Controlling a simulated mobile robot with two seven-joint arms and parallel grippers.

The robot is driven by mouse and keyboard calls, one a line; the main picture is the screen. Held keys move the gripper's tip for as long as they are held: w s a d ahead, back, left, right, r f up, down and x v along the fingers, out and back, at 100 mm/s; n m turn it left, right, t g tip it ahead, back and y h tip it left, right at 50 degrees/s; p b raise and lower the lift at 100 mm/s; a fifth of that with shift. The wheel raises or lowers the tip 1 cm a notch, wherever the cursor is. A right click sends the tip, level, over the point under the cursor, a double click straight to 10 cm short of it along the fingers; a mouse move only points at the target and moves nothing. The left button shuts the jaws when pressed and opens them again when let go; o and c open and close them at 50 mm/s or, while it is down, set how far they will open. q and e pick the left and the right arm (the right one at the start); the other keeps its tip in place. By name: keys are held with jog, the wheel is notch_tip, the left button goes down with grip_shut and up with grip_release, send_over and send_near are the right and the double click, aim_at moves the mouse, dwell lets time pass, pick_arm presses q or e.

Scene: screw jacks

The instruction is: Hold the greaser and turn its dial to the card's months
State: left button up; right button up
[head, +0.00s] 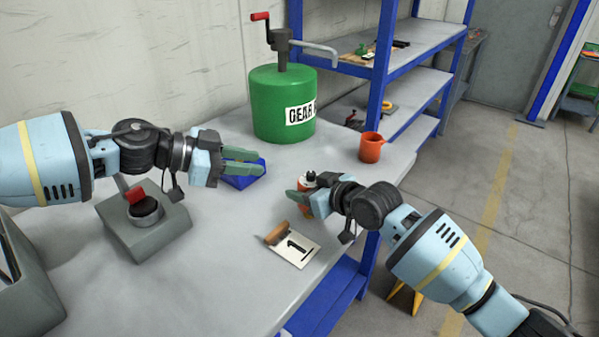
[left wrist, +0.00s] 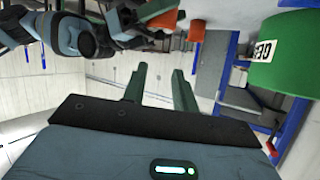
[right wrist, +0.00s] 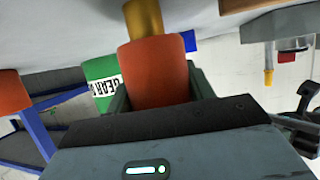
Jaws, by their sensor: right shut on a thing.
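In the right wrist view the orange body (right wrist: 156,72) sits between the fingers, with a brass end (right wrist: 143,18) towards the table; the dial is hidden there. I cannot tell whether the brass end touches the table. The card (head: 294,250) shows the number 1 and leans by a wooden block (head: 276,233). My left gripper (head: 243,162) is open and empty, left of the greaser; its fingers (left wrist: 158,88) stand apart.
A blue tray or box (head: 243,180) lies under my left gripper. A green gear-oil drum with a crank pump (head: 270,105) stands behind. An orange mug (head: 371,148) is near the right edge. A grey box with a red-topped control (head: 145,230) stands front left. Blue-framed shelves (head: 425,85) are behind.

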aim_at(306, 174)
pick_arm(q)
jog(key=shift+n, duration=0.6)
jog(key=x, duration=0.8)
jog(key=f+x, duration=0.1)
jog(key=x, duration=0.3)
jog(key=shift+s+a, duration=0.15)
jog(key=shift+s, duration=0.15)
grip_shut()
